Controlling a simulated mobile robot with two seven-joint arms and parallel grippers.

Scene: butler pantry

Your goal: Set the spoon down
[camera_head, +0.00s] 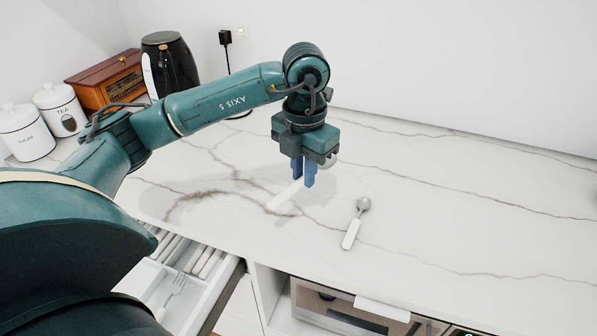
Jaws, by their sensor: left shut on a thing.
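My left gripper (304,182) points down over the marble counter, its blue fingers shut on a spoon. The held spoon's white handle (285,197) sticks out to the lower left of the fingers. A bit of its silvery bowl (331,160) shows to the right, behind the gripper; its middle is hidden by the fingers. I cannot tell whether the spoon touches the counter. A second spoon (352,231) with a white handle and metal bowl lies on the counter to the right, apart from the gripper.
An open drawer (222,289) with white-handled cutlery, including a fork (175,289), is below the counter's front edge. The counter's right side (460,215) is clear.

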